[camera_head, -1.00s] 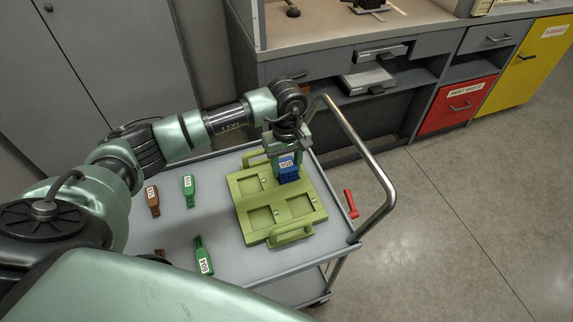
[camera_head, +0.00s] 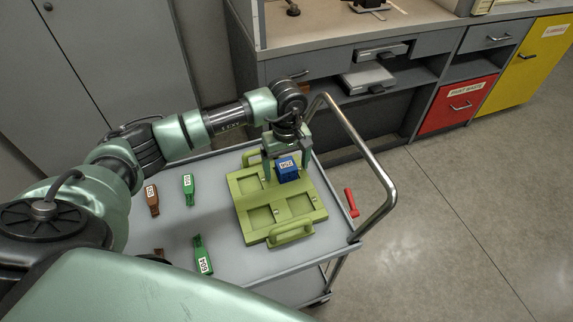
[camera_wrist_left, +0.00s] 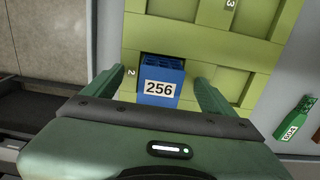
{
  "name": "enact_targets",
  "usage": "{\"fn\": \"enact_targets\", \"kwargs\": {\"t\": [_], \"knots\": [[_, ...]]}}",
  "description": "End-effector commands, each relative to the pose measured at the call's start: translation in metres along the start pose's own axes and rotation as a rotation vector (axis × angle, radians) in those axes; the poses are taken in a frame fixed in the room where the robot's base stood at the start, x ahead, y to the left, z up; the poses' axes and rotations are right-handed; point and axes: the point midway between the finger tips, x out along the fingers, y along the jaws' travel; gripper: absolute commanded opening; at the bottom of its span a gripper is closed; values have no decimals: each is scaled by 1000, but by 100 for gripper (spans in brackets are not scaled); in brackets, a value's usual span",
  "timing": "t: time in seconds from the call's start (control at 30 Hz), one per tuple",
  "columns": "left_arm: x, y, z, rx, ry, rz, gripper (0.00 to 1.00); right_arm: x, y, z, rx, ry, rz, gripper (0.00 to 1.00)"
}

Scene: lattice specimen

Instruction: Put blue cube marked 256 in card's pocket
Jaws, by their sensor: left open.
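The blue cube marked 256 (camera_head: 287,172) sits in the far-right pocket of the green card (camera_head: 283,207). In the left wrist view, the cube (camera_wrist_left: 161,88) stands in the pocket beside the digit 2, with its white 256 label facing the camera. It rises above the rim; its base is hidden. My left gripper (camera_head: 286,160) is open above the card, with one finger on each side of the cube. In the left wrist view, gaps show between the cube and both fingers of the gripper (camera_wrist_left: 160,80). The other pockets in view look empty. My right gripper is not in view.
The card lies on a grey cart (camera_head: 222,238) with a raised metal handle (camera_head: 374,165) at the right. Two green tags (camera_head: 189,187) (camera_head: 203,257) and a brown tag (camera_head: 152,200) lie left of the card. A red piece (camera_head: 351,203) is at the right.

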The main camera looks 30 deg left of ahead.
Motion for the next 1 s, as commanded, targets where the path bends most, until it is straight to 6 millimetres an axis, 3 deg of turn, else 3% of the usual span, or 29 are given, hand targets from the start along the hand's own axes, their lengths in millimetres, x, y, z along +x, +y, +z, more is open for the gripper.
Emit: {"fn": "enact_targets", "kwargs": {"t": [0.47, 1.0], "knots": [[-2, 0, 0, 0, 0, 0, 92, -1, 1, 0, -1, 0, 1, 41], [-37, 0, 0, 0, 1, 0, 92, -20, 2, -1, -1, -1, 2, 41]]}}
